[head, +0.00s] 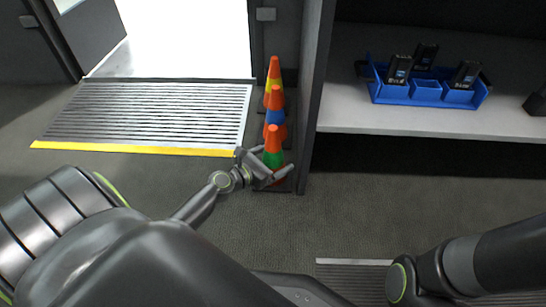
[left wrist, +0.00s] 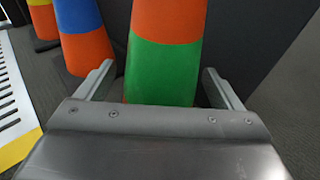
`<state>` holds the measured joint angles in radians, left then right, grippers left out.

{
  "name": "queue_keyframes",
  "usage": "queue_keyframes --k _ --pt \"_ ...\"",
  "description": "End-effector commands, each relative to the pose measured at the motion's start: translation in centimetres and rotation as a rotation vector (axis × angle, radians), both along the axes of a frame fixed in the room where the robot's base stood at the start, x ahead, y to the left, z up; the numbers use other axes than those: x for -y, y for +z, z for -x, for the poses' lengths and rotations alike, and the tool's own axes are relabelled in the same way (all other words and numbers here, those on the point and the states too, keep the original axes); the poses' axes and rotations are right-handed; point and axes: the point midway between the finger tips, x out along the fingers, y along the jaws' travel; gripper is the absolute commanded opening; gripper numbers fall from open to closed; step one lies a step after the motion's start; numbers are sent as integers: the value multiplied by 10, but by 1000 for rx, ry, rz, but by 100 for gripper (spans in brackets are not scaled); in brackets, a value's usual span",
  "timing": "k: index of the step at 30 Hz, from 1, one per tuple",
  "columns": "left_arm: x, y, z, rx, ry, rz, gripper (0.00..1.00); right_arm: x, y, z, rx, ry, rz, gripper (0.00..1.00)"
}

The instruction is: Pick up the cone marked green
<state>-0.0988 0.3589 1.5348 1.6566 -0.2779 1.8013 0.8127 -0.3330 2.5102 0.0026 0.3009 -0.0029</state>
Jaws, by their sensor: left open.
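The cone marked green (head: 272,143) is orange with a green band and stands nearest in a row of three cones by the cabinet's side panel. It fills the middle of the left wrist view (left wrist: 163,70), its lower part hidden behind my gripper. My left gripper (head: 270,164) is open, with one finger on each side of the cone around the green band; in the left wrist view the fingers (left wrist: 158,88) appear apart from the cone. My right gripper is not in view; its arm shows at the lower right.
Behind it stand the blue-banded cone (head: 274,112) and the yellow-banded cone (head: 273,80), close together. A dark panel (head: 312,95) rises just right of them. A shelf (head: 350,115) holds a blue tray (head: 385,94) with black devices. A ribbed, yellow-edged step (head: 150,112) lies left.

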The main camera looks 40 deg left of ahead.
Motion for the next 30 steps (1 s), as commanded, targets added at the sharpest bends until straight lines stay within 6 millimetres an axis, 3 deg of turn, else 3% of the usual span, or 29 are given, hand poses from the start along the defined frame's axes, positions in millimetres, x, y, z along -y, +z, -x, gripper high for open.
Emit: queue_keyframes --k 4,12,24,30 --pt "3 -4 -14 0 1 1 88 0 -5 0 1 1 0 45" --pt "4 -3 -16 0 1 0 87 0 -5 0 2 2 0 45" --pt "4 -3 -15 0 2 0 34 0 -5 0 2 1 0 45" --pt "4 -3 -16 1 1 0 31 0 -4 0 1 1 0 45"
